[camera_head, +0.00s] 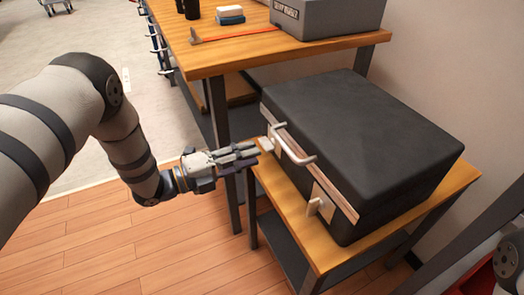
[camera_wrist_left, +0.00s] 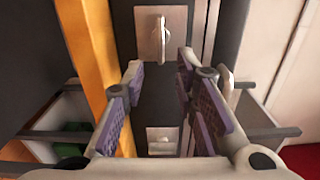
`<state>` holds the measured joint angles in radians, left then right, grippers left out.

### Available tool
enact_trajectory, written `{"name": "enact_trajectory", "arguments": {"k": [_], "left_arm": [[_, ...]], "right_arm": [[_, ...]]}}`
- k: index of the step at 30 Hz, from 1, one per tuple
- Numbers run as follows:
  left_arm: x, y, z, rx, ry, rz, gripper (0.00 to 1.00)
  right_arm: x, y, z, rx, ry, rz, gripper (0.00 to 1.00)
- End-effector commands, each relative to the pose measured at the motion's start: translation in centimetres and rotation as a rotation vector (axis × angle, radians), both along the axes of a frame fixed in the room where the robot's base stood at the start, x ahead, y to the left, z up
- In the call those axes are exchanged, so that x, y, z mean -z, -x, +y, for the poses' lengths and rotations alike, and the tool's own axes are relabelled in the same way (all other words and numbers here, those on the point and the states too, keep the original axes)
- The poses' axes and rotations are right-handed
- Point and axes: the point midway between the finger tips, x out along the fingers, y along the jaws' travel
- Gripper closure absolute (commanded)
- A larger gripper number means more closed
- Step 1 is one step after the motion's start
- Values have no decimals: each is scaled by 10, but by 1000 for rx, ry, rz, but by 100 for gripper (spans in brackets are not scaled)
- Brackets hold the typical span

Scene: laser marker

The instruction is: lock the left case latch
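A closed black case (camera_head: 370,140) lies on a low wooden table. Its front edge has a pale strip, a white handle (camera_head: 296,147) and two pale latches. The far, left latch (camera_head: 267,144) is just beyond my left gripper's fingertips; the near latch (camera_head: 315,206) is clear of it. My left gripper (camera_head: 255,153) points at the case front, open and empty. In the left wrist view its fingers (camera_wrist_left: 161,68) are apart, with one latch plate and its raised knob (camera_wrist_left: 160,33) above them and the other latch (camera_wrist_left: 162,140) lower between them. I see no contact. My right gripper is not visible.
The low table (camera_head: 280,195) has a narrow bare strip before the case. A wall stands to the right; wooden floor (camera_head: 150,245) is free in front.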

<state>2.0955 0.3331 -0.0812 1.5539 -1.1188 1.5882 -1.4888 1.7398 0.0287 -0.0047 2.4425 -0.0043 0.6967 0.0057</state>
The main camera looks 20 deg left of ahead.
Motion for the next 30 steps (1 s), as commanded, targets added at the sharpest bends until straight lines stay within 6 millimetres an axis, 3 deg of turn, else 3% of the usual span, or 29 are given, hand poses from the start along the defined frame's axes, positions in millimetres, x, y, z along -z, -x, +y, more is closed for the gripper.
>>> {"name": "enact_trajectory", "arguments": {"k": [4, 9, 25, 28, 30], "left_arm": [[0, 28, 29, -2, -1, 1, 73], [0, 48, 49, -2, 0, 0, 73], [1, 54, 53, -6, 6, 14, 73], [19, 60, 44, -96, 73, 232, 73], [53, 85, 33, -275, 191, 598, 73]], "right_arm": [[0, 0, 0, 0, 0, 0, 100], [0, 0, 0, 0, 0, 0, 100], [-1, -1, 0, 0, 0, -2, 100], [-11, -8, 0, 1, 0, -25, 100], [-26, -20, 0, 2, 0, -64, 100]]}}
